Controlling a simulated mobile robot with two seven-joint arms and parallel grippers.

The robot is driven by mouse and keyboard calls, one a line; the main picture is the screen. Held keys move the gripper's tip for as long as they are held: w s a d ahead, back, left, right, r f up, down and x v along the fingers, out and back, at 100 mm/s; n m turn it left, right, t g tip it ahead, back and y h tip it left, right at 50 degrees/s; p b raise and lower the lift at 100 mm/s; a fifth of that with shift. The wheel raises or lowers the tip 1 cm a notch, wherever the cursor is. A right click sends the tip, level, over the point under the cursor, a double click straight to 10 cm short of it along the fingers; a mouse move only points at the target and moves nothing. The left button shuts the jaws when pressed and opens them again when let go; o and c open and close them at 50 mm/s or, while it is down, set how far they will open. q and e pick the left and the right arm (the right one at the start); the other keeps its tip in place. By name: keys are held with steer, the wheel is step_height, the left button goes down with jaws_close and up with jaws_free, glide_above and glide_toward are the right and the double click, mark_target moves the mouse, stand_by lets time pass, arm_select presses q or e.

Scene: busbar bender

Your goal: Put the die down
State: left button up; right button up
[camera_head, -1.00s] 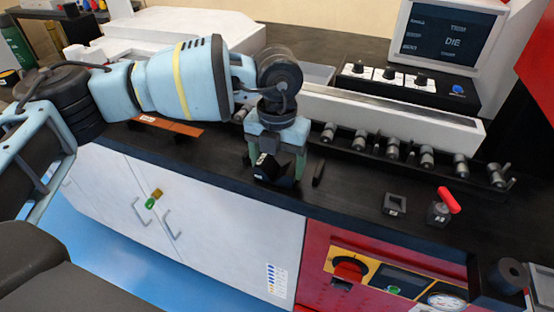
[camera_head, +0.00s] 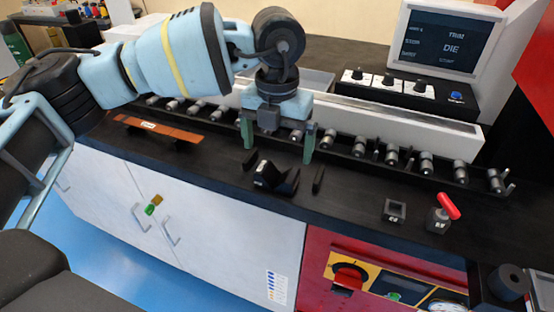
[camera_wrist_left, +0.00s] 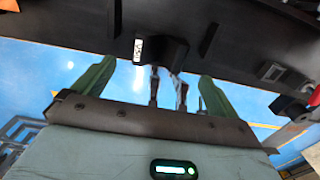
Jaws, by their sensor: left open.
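The die is a black block with a small white label (camera_head: 264,169), resting on the dark bench top near its front edge. It also shows in the left wrist view (camera_wrist_left: 170,50), beyond the fingertips. My left gripper (camera_head: 278,148) is open above and slightly behind the die, with its green fingers wide apart and nothing between them. In the left wrist view the two green fingers (camera_wrist_left: 155,78) stand clear of the die. My right gripper is not in view.
A thin dark upright piece (camera_head: 318,179) stands just right of the die. A row of grey rollers (camera_head: 392,154) runs behind. A small square block (camera_head: 395,210) and a red-handled part (camera_head: 442,212) sit to the right. A copper bar (camera_head: 160,129) lies left.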

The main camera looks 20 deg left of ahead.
arm_select(q)
steer(key=shift+r, duration=2.75)
